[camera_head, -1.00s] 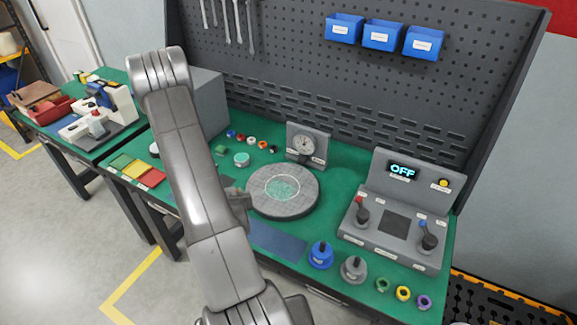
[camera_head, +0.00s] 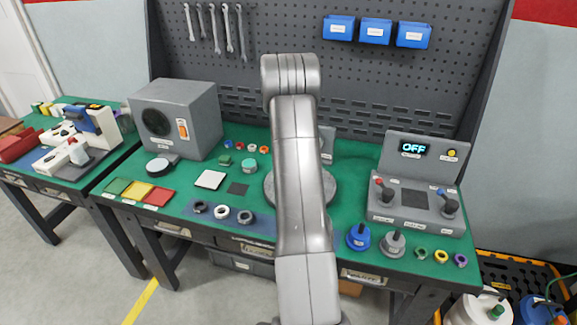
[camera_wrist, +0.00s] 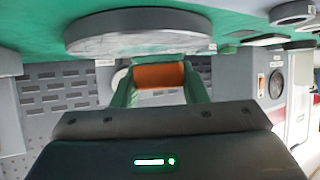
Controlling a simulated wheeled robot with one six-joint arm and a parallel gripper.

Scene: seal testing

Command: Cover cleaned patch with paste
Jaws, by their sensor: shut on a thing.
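The round grey plate (camera_head: 268,190) lies on the green bench, mostly hidden behind my arm in the head view. Its patch is hidden now. In the wrist view the plate (camera_wrist: 155,30) shows edge-on at the top, upside down, close to the fingers. My gripper (camera_wrist: 160,72) has green fingers shut on a small orange block (camera_wrist: 160,78). The head view does not show the gripper, which is behind my arm. A small round teal-topped pot (camera_head: 249,165) stands left of the plate. I cannot tell whether the block touches the plate.
Dark and white rings (camera_head: 222,212) lie on a blue mat at the front. A grey control box (camera_head: 418,195) reading OFF stands right, with blue and grey knobbed pieces (camera_head: 358,237) before it. A grey cabinet (camera_head: 178,118) stands back left. A pegboard (camera_head: 380,85) closes the back.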

